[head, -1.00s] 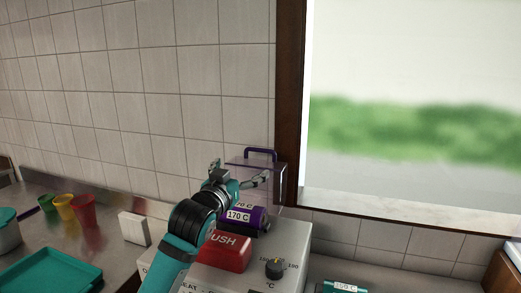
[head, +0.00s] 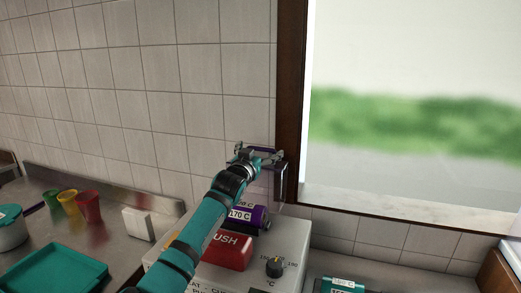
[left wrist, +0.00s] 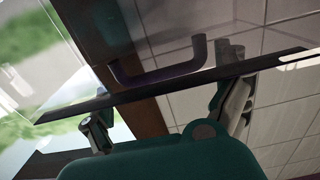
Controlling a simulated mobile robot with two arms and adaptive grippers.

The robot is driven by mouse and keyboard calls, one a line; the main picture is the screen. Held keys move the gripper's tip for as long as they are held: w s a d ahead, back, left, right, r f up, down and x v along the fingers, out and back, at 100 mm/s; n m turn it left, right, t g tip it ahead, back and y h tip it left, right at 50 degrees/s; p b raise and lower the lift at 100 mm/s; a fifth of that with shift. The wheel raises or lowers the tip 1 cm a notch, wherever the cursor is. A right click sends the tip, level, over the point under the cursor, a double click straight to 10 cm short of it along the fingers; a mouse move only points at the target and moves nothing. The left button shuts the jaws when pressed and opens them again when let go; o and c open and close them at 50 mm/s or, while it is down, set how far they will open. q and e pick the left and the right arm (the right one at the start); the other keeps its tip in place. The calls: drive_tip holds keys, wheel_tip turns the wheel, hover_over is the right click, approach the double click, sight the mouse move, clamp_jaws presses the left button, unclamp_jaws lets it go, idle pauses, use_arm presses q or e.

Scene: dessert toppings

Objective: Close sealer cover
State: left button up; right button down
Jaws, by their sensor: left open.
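In the left wrist view the see-through cover has a dark edge bar (left wrist: 150,97) and a purple handle (left wrist: 165,72). My left gripper (head: 258,155) is at the top of the raised cover. Its open fingers (left wrist: 165,120) lie on either side of the handle in that view; contact cannot be told.
Colored cups (head: 68,204), a white box (head: 138,224), a teal tray (head: 52,272) and a pot (head: 9,229) stand on the left counter. A tiled wall and window frame (head: 291,100) are close behind the cover. A teal labelled item (head: 340,285) is at the lower right.

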use_arm(q)
drive_tip(key=shift+w+d, duration=0.2)
drive_tip(key=shift+w, duration=0.3)
drive_tip(key=c, duration=1.4)
